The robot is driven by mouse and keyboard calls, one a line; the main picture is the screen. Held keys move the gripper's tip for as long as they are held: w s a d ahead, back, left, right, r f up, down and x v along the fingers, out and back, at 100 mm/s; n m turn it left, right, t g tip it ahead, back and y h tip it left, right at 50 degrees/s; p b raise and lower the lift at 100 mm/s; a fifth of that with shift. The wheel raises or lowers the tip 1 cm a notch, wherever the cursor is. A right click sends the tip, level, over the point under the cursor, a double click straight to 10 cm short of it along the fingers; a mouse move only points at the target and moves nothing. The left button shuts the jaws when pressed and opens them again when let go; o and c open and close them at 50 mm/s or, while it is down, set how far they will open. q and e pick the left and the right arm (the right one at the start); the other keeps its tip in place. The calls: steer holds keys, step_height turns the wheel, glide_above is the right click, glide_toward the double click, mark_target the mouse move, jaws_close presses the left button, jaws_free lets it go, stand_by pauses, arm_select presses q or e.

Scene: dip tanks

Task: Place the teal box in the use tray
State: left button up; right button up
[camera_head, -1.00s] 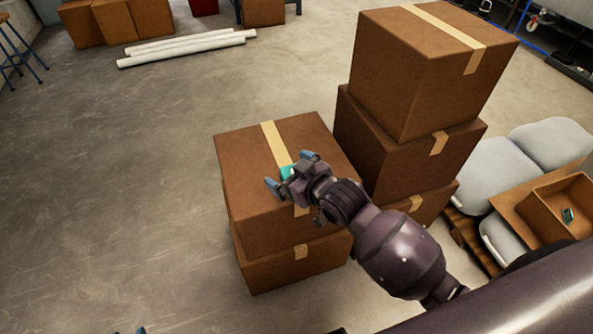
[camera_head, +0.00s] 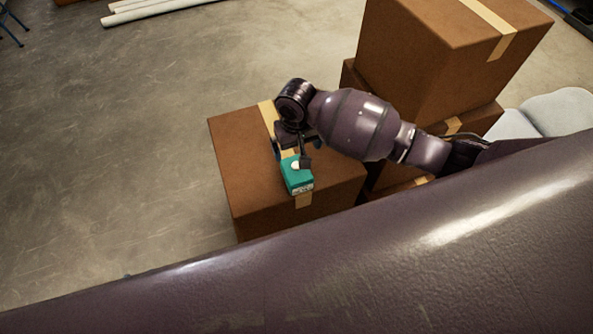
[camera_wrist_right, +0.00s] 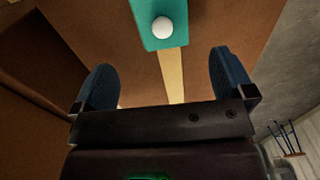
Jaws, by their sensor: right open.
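The teal box (camera_head: 297,178) has a white round knob and a label on its near side. In the right wrist view, the teal box (camera_wrist_right: 158,22) is at the top, beyond the two blue fingers. The right gripper (camera_wrist_right: 162,80) is open, with nothing between the fingers. My left gripper is not in view. No use tray shows in these frames now.
A taller stack of cardboard boxes (camera_head: 430,70) stands at the right, close to my right arm. Pale grey rounded shapes (camera_head: 555,112) lie behind it. White tubes (camera_head: 150,10) lie on the floor at the back. The floor on the left is clear.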

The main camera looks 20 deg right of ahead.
mark_target(296, 162)
step_height(296, 162, down, 4)
steer(key=shift+f+b, duration=0.1)
steer(key=shift+b, duration=0.35)
steer(key=shift+f, duration=0.85)
step_height(296, 162, down, 4)
steer(key=shift+a+f+b, duration=0.15)
steer(key=shift+b, duration=0.65)
steer(key=shift+f, duration=0.25)
steer(key=c, duration=1)
